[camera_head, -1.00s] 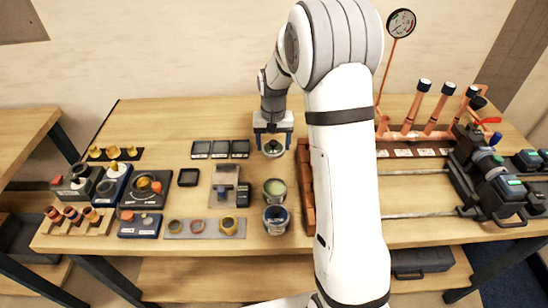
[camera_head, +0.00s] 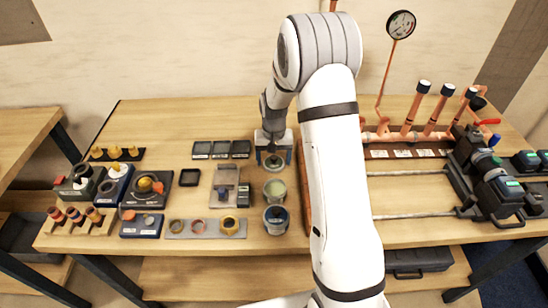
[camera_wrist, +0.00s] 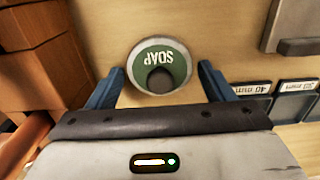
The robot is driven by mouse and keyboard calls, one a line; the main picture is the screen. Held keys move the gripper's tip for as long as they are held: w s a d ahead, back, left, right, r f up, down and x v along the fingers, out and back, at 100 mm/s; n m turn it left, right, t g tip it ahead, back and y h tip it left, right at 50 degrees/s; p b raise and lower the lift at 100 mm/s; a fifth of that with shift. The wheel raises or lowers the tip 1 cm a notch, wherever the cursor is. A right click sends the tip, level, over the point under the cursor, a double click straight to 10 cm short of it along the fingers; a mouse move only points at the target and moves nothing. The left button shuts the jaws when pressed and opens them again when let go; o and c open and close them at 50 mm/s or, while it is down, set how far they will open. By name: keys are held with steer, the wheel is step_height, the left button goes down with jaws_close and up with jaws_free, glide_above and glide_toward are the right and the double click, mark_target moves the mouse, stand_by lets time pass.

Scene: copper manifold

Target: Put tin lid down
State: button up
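The tin lid (camera_head: 274,162) is a round lid with a pale rim and a dark knob. In the wrist view the lid (camera_wrist: 176,58) shows a green face with the word SOAP, upside down. My gripper (camera_head: 273,156) points down over the table, behind the tins. An open tin (camera_head: 275,190) with yellowish contents stands just in front of the lid, and a second tin (camera_head: 276,219) stands nearer.
Several small black trays (camera_head: 221,150) lie left of my gripper. A grey plate with a device (camera_head: 225,186) lies left of the tins. A brown wooden block (camera_wrist: 40,62) stands close beside the lid in the wrist view. The back left of the table is clear.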

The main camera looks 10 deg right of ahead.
mark_target(274, 157)
steer(key=shift+o, duration=1.3)
steer(key=shift+r, duration=0.1)
step_height(274, 157, up, 12)
steer(key=b, duration=0.1)
steer(key=shift+r, duration=0.1)
